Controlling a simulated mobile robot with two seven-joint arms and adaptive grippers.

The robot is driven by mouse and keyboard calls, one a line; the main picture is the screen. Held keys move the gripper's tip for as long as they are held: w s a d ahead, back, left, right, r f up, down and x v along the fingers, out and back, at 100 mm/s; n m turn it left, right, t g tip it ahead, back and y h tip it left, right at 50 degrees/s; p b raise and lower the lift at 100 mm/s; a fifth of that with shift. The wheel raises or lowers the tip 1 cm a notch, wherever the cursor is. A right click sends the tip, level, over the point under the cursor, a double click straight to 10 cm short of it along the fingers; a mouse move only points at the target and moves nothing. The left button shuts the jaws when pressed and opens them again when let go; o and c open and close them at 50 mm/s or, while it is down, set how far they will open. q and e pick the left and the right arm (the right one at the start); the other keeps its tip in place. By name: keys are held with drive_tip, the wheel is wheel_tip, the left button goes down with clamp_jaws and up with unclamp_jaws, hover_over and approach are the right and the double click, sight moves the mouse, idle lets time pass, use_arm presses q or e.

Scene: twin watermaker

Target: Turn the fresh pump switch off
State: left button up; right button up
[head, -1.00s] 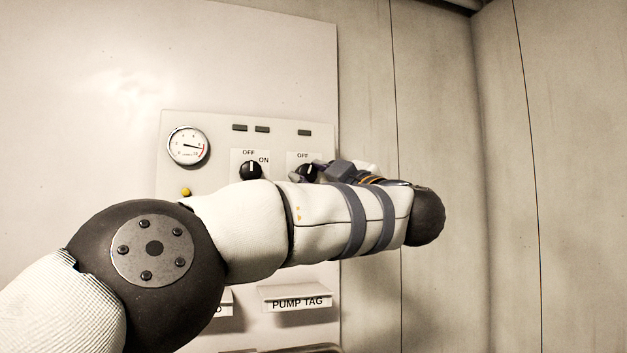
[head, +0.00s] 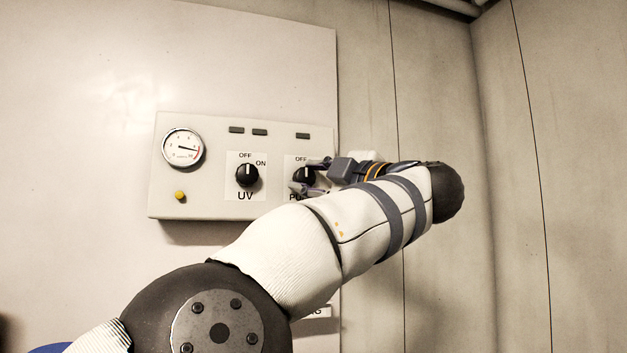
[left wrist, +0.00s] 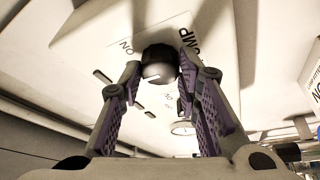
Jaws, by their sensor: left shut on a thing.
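The pump switch (head: 304,176) is a black round knob on the right of the pale control panel, with OFF above it and a partly hidden label starting "PU" below. My left gripper (head: 305,177) reaches it from the right, one finger above and one below. In the left wrist view the knob (left wrist: 158,65) sits between the two fingertips of my left gripper (left wrist: 159,72), which is shut on it. A short white mark shows on the knob's face; which label it points at is hard to tell. My right gripper is not in view.
The UV switch (head: 247,175), a similar black knob, is close on the left. A gauge (head: 183,148) and a yellow button (head: 180,196) are further left. My left arm covers the area below the panel, including most of a tag holder (head: 318,312). The wall to the right is clear.

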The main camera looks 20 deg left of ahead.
use_arm(q)
drive_tip(key=o, duration=1.1)
drive_tip(key=shift+o, duration=0.2)
drive_tip(key=v, duration=1.2)
